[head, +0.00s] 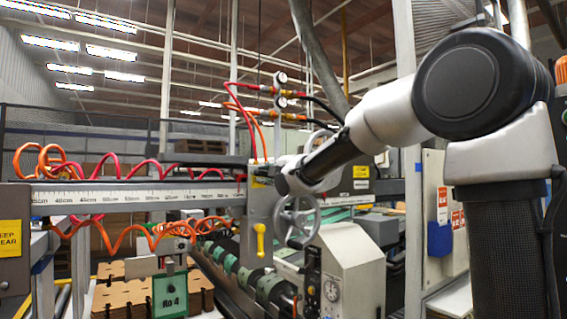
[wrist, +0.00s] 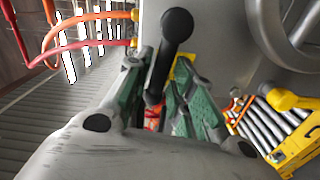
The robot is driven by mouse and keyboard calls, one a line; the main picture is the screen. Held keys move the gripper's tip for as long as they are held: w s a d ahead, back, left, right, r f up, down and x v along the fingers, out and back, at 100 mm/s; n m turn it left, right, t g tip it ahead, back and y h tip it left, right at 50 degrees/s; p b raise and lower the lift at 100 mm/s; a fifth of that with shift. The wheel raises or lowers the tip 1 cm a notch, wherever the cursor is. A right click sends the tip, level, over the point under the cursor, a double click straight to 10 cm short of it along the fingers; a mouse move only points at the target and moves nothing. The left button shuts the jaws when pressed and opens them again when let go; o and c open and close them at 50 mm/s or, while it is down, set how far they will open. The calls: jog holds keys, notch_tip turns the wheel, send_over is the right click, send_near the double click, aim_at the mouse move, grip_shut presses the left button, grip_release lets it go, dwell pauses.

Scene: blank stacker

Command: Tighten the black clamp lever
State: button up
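The black clamp lever (wrist: 171,45) shows in the wrist view, its round knob at the top and its stem running down between my fingers. My gripper (wrist: 162,68) has green fingers on either side of the stem. The fingers are apart, with a gap on the right of the stem. The left finger lies close to the stem; I cannot tell if it touches. In the head view my arm reaches in to the machine's grey upright, and my fingers and the black lever are hidden there.
A yellow lever (head: 260,240) hangs below on the upright and also shows in the wrist view (wrist: 295,100). A grey handwheel (head: 297,219) is close by on the right. Red and orange coiled hoses (head: 120,170) run along the ruler beam (head: 130,195) at left.

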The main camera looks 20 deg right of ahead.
jog(key=shift+w+r+m, duration=0.2)
jog(key=shift+r+m, duration=0.05)
jog(key=shift+m, duration=0.15)
jog(key=w+d+r+m, duration=0.2)
jog(key=d+r+m, duration=0.25)
jog(key=m, duration=1.15)
jog(key=v, duration=0.9)
jog(key=shift+s+d+f, duration=0.25)
